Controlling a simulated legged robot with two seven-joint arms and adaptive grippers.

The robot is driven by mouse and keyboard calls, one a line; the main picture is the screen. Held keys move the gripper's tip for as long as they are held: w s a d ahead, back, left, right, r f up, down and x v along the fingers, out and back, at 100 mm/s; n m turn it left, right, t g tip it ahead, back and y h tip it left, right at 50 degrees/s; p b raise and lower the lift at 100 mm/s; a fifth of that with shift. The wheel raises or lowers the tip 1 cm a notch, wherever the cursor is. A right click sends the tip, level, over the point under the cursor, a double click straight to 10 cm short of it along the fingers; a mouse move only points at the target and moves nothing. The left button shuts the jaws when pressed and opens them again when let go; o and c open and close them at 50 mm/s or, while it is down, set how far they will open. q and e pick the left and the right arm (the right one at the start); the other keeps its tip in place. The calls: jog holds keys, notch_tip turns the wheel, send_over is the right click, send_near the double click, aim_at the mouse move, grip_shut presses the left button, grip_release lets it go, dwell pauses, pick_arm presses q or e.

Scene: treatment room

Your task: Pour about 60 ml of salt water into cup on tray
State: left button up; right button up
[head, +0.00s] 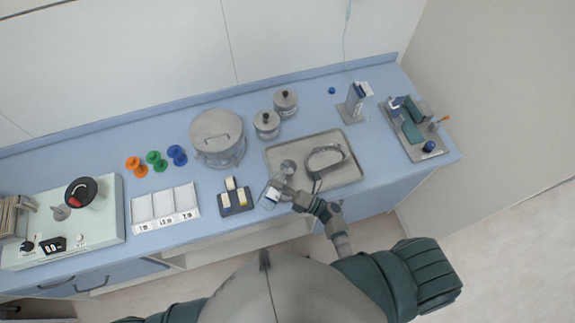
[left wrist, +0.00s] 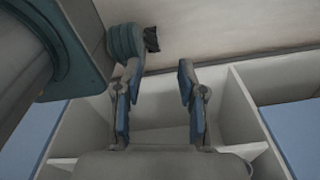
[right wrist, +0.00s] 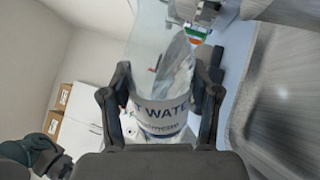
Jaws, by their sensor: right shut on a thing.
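My right gripper (head: 283,192) is shut on a clear bottle (head: 270,194) in front of the tray's left part. In the right wrist view the bottle (right wrist: 160,108) sits between both fingers (right wrist: 165,115), its label reading "T WATER". Whether water is flowing I cannot tell. The metal tray (head: 352,178) lies on the blue counter. A small clear cup (head: 288,167) stands on its left part, just beyond the gripper; its fill level is too small to tell. My left gripper (left wrist: 157,100) is open and empty in the left wrist view, over open shelving.
A dark-rimmed curved item (head: 325,160) lies on the tray. Lidded jars (head: 267,125) and a large pot (head: 218,138) stand behind it. A dark block holder (head: 236,202) is left of the bottle. A bottle stand (head: 354,105) and a second tray (head: 418,150) stand right.

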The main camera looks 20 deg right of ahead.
jog(key=shift+d+r, duration=0.15)
jog(key=shift+w+m+p, duration=0.15)
jog(key=shift+m+p, duration=0.3)
jog(key=shift+m, duration=0.05)
jog(key=shift+a, duration=0.4)
jog(key=shift+d+m+t+h, duration=0.1)
jog(key=shift+m+t+h, duration=0.2)
jog(key=shift+m, duration=0.1)
jog(key=shift+d+m+p, duration=0.25)
jog(key=shift+m+p, duration=0.05)
jog(key=shift+p, duration=0.2)
jog(key=shift+a, duration=0.25)
pick_arm(q)
jog(key=shift+d+r, duration=0.2)
jog(key=shift+r, duration=0.45)
jog(key=shift+d+r, duration=0.2)
jog(key=shift+r, duration=0.4)
pick_arm(e)
jog(key=shift+s+a, duration=0.3)
jog(key=shift+a, duration=0.05)
pick_arm(q)
jog(key=shift+r, duration=0.15)
pick_arm(e)
jog(key=shift+s+d+m, duration=0.1)
jog(key=shift+d+m, duration=0.1)
jog(key=shift+m, duration=0.2)
